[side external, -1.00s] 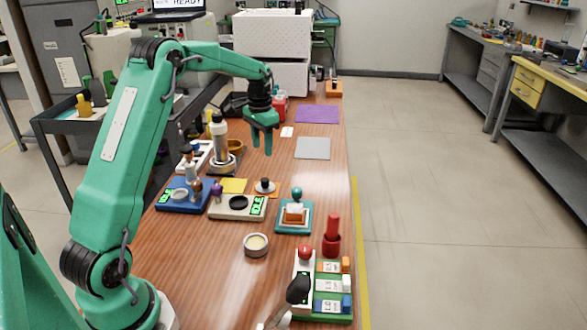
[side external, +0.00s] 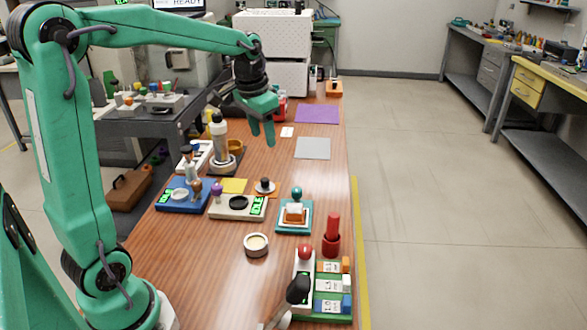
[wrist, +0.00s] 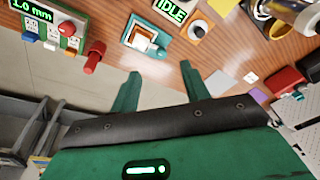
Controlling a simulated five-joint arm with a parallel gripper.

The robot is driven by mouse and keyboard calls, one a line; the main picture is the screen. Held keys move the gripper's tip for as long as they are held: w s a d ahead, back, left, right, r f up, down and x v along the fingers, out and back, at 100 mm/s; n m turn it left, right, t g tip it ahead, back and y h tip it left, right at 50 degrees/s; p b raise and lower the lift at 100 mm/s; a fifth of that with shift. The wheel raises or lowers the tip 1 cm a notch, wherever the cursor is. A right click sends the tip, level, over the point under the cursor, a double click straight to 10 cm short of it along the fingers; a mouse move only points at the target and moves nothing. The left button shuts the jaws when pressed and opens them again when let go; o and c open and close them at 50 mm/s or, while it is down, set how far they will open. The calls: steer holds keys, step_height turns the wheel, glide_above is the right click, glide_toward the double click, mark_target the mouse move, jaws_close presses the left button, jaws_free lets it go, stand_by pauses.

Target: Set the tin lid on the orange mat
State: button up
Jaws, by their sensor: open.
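The lid (side external: 264,185) is a pale round disc with a dark knob. It sits upright near the middle of the table in the side view, and it also shows at the top of the wrist view (wrist: 197,29). An open round tin (side external: 256,245) with pale contents stands nearer the camera. My gripper (side external: 262,138) is open and empty, above the table beyond the lid. Its spread fingers also show in the wrist view (wrist: 161,72).
A device reading IDLE (side external: 238,207) and a teal stand (side external: 294,216) flank the lid's near side. A yellow mat (side external: 233,186) lies left of it. A grey mat (side external: 312,148) and purple mat (side external: 317,114) lie bare. A microscope-like instrument (side external: 219,145) stands left of my gripper.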

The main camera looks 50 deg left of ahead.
steer(key=s+d+t, duration=0.1)
steer(key=s+d, duration=0.4)
steer(key=s, duration=0.4)
steer(key=s+d+t, duration=0.2)
steer(key=s+d, duration=0.4)
steer(key=s, duration=0.3)
steer(key=shift+d+f+h, duration=0.15)
steer(key=shift+d+h, duration=0.05)
steer(key=shift+h, duration=0.1)
